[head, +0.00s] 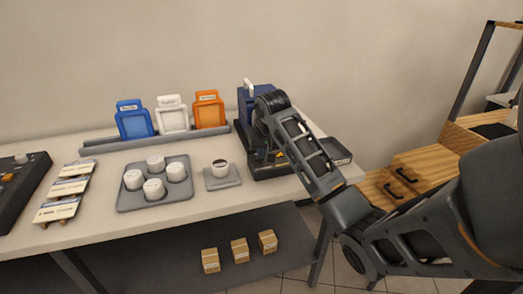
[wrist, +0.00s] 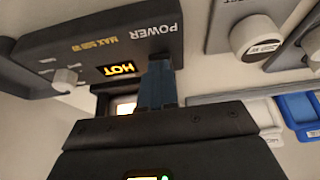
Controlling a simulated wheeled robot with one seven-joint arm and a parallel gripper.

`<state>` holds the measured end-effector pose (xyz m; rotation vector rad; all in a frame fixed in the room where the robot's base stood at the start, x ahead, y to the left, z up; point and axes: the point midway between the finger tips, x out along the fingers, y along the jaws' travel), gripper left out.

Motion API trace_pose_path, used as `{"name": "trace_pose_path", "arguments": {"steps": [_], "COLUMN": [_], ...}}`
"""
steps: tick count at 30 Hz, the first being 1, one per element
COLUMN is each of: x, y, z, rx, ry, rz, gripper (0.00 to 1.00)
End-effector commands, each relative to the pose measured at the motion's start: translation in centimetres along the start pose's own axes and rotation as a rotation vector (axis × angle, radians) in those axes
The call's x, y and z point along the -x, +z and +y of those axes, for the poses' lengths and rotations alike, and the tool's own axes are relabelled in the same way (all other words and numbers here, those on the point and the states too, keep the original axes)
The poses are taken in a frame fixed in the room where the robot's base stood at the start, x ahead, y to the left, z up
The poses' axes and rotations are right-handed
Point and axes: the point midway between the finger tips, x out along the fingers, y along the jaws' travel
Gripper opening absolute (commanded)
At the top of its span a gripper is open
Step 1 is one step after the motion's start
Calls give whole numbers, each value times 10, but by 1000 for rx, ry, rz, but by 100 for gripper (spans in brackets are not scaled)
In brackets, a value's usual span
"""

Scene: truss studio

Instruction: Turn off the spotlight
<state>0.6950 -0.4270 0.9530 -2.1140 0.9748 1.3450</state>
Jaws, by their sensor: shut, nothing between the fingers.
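The spotlight unit shows in the head view as a dark blue housing (head: 244,106) with a white handle, on a dark base (head: 270,170) at the table's right end. My arm covers part of it. In the wrist view its dark panel (wrist: 88,52) appears upside down, with the words POWER and MAX 500 W and a glowing orange HOT sign (wrist: 118,70). A knob (wrist: 64,80) sits at the panel's left. My gripper (wrist: 158,66) is shut and empty, its blue fingers just below the POWER label. Any switch there is hidden, and I cannot tell whether the tips touch.
A grey tray (head: 125,205) with several white jars and a single jar on a pad (head: 222,182) stand left of the unit. Blue, white and orange frames (head: 209,110) stand in a rack behind. A wooden drawer unit (head: 420,165) stands to the right.

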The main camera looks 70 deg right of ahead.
Motion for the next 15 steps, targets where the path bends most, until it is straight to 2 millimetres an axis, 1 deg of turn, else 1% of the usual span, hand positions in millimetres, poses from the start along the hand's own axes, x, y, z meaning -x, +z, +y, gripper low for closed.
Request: {"name": "trace_pose_path", "arguments": {"steps": [5,10,11,12,13,15], "x": [-9,-16,-15,-9,-8,-8], "y": [7,16,17,13,11,11], "z": [-3,-4,-3,-1,-1,-1], "rx": [0,-1,-2,-1,0,0], "ry": [-9,-10,-8,-5,-4,-3], "rz": [66,205,231,243,240,237], "gripper": [0,0,0,0,0,0]}}
